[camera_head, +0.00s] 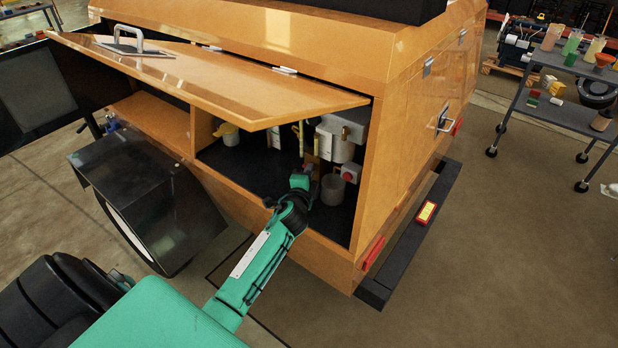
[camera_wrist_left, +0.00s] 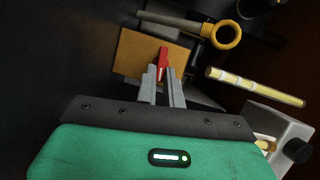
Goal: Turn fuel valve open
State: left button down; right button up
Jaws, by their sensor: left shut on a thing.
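The fuel valve shows as a red lever (camera_wrist_left: 162,64) in front of an orange plate (camera_wrist_left: 133,54) in the left wrist view. My left gripper (camera_wrist_left: 161,88) is shut on the red lever, with its two grey fingers on either side of the lever's near end. In the head view my left gripper (camera_head: 301,180) reaches into the open bay of the orange light tower cabinet (camera_head: 385,150). The lever is hidden there behind the gripper and wrist. My right gripper is not in view.
The raised orange door (camera_head: 230,85) hangs above my forearm. A ringed dipstick (camera_wrist_left: 228,37) and a pale yellow tube (camera_wrist_left: 255,86) are close to the fingers. A grey box (camera_head: 345,127), a red button (camera_head: 349,172) and a grey cup (camera_head: 332,189) are to the right.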

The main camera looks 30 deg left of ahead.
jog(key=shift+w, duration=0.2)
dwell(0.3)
pick_arm(q)
jog(key=c, duration=1.5)
grip_release()
